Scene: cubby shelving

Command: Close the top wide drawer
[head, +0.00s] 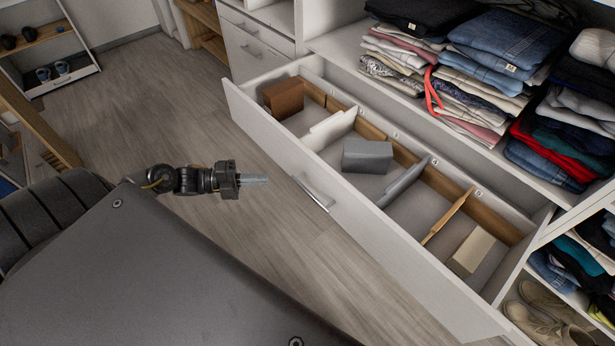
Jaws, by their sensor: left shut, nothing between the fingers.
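The wide drawer (270,125) is white and stands pulled out from the shelving. Its long front panel faces me and carries a bar handle (314,194) near the middle. Inside are dividers, a brown box (283,98), a grey box (367,155) and a beige box (472,251). My left gripper (262,180) is shut and empty. It appears to the left of the handle in the picture, pointing toward the drawer front, with a gap between them. My right gripper is not in view.
Folded clothes (500,55) fill the shelf above the drawer. Shut narrower drawers (252,50) stand beyond its far end, and shoes (545,310) sit on a shelf at lower right. Bare wooden floor (150,105) lies left of the drawer front.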

